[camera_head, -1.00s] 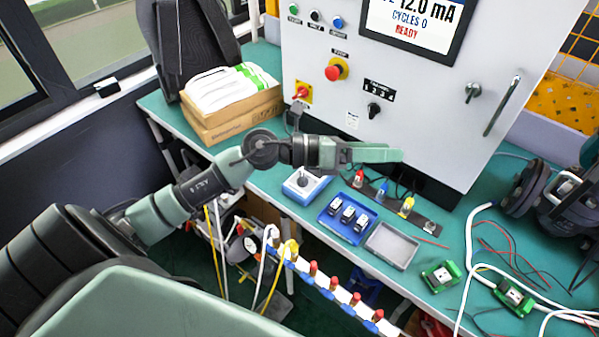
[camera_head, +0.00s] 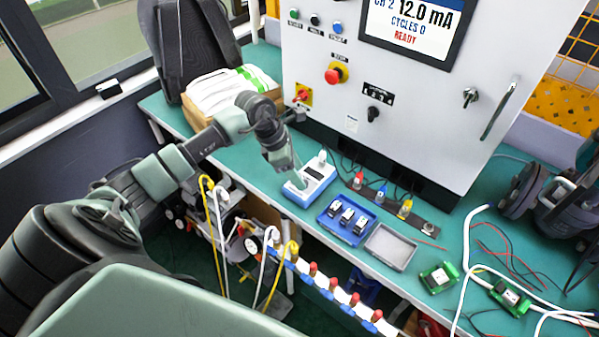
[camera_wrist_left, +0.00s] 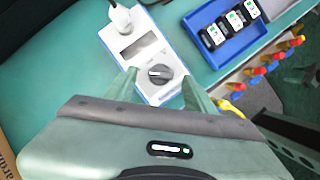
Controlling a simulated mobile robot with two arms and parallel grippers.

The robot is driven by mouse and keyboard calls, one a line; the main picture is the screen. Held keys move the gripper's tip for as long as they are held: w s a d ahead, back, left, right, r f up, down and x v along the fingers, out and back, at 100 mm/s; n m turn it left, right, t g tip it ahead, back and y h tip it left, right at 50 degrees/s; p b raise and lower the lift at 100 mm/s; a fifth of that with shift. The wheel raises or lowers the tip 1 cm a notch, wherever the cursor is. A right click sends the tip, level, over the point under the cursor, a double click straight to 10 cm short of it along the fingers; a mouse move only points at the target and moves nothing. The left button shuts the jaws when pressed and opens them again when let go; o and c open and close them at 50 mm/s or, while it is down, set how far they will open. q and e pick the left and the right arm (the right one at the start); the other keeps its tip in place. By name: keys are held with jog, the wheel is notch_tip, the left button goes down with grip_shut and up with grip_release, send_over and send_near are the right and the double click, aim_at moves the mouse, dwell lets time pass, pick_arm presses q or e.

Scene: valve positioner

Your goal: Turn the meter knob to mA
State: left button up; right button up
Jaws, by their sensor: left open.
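The meter (camera_head: 309,182) is a white and blue box lying on the green bench, left of the blue tray. In the left wrist view the meter (camera_wrist_left: 140,42) shows a grey display window and a round dark knob (camera_wrist_left: 159,74) with a light pointer mark. In the left wrist view my left gripper (camera_wrist_left: 160,88) is open, with one finger on each side of the knob. I cannot tell whether the fingers touch it. My right gripper is not in view.
A blue tray (camera_head: 328,227) with several small modules and an empty grey tray (camera_head: 390,247) lie to the right. The control cabinet (camera_head: 330,105) stands behind. A white plug (camera_wrist_left: 121,17) sits at the meter's far end. Hoses hang below the bench's front edge.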

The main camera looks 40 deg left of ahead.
pick_arm(q)
jog(key=shift+x, duration=0.8)
grip_shut()
jog(key=shift+f+m+b, duration=0.1)
jog(key=shift+m+b, duration=0.2)
jog(key=shift+b, duration=0.3)
jog(key=m+b, duration=0.1)
jog(key=b, duration=0.1)
jog(key=m+g+b, duration=0.1)
jog(key=m+b, duration=0.1)
jog(key=b, duration=0.1)
jog(key=m+h+b, duration=0.1)
jog(key=m+b, duration=0.1)
jog(key=shift+w+a+g+b, duration=0.1)
jog(key=shift+w+g+b, duration=0.15)
jog(key=shift+g+b, duration=0.15)
jog(key=shift+m+g+b, duration=0.6)
jog(key=shift+m+b, duration=0.75)
jog(key=shift+m, duration=0.25)
grip_release()
